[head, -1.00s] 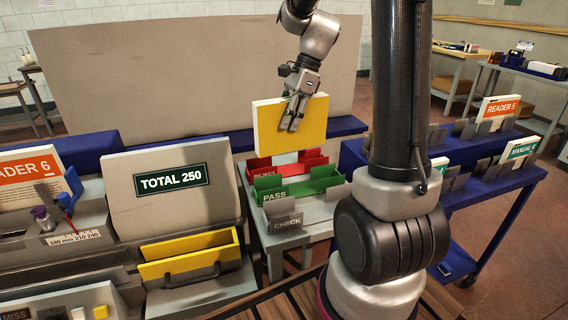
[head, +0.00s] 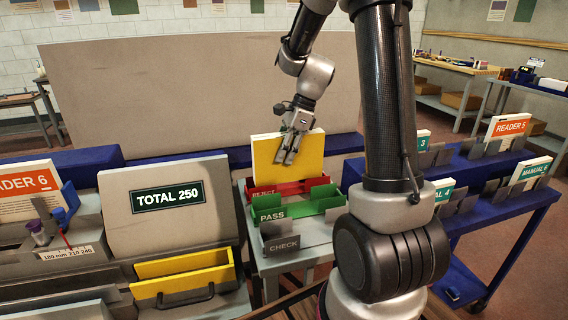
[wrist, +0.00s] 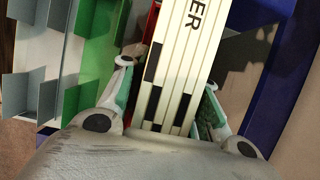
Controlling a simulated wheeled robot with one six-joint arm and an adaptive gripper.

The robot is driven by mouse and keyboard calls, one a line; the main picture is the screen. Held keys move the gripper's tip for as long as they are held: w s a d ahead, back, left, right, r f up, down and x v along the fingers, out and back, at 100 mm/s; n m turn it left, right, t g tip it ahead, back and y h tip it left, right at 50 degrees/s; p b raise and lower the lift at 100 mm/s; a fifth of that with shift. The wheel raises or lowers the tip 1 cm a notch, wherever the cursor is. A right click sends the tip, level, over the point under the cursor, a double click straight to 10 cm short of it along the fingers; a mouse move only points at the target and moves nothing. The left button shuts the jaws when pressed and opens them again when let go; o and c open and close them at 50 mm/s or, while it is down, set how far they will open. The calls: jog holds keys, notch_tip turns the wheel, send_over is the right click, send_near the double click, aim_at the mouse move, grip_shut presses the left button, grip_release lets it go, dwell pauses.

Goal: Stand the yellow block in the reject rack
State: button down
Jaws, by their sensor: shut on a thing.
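The yellow block (head: 265,158) is a book-like slab with a yellow face and cream page edges, upright in the head view. My gripper (head: 289,152) is shut on its upper right part from above. The block's lower edge is at the red reject rack (head: 318,183); whether it touches the rack's floor is hidden. In the wrist view, the block's cream edge (wrist: 185,60) with black marks lies between my two fingers (wrist: 163,105). A bit of the red rack shows beside it.
The green PASS rack (head: 300,205) and grey CHECK rack (head: 283,244) stand in front of the red rack. A yellow holder (head: 185,275) is at front left. A tilted TOTAL 250 panel (head: 168,197) stands to the left. A blue cart (head: 500,215) with books is on the right.

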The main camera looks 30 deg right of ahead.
jog(key=shift+f, duration=1.65)
jog(key=shift+f, duration=0.1)
jog(key=c, duration=1.1)
grip_release()
jog(key=shift+o, duration=0.2)
